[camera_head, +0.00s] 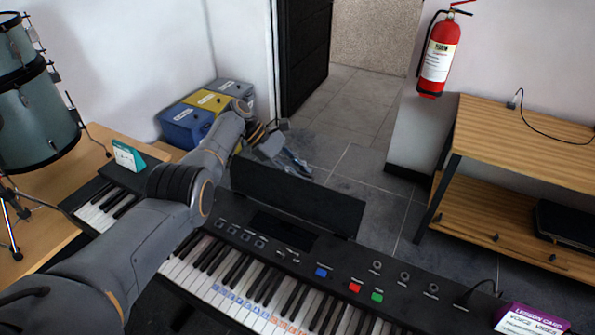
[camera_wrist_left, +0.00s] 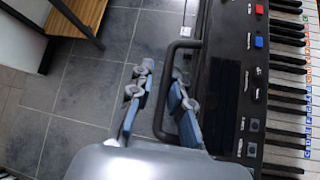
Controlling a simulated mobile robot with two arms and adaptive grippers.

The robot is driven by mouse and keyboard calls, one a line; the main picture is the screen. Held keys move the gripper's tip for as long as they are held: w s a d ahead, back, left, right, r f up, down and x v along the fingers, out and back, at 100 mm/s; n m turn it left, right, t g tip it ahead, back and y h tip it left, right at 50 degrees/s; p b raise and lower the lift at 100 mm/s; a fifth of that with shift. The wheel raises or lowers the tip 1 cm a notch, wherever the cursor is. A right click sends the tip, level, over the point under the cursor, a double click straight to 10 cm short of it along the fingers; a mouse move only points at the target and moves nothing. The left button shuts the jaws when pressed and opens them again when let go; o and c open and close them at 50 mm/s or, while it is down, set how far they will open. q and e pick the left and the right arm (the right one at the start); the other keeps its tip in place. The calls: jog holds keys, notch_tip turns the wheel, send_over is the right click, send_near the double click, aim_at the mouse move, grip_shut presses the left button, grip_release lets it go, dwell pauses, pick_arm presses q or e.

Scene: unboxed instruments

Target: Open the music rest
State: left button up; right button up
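The music rest (camera_head: 300,200) is a dark flat panel along the back edge of the black keyboard (camera_head: 330,262). In the head view it stands up from that edge, tilted; its exact angle is hard to judge. My left gripper (camera_head: 290,163) is just behind the panel's upper left part. In the left wrist view my left gripper (camera_wrist_left: 158,112) is open, with one blue-padded finger on each side of a thin black looped bar (camera_wrist_left: 160,90) at the keyboard's rear. I cannot tell whether the fingers touch the bar. My right gripper is not in view.
Blue and yellow bins (camera_head: 207,105) stand by the wall behind my left arm. A wooden shelf unit (camera_head: 520,145) is at right. Tiled floor behind the keyboard is clear.

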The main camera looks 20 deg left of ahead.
pick_arm(q)
jog(key=shift+s+f, duration=0.1)
jog(key=shift+f, duration=0.3)
jog(key=shift+a+r, duration=0.15)
jog(key=shift+r, duration=0.05)
jog(key=v, duration=1.2)
jog(key=shift+r, duration=0.15)
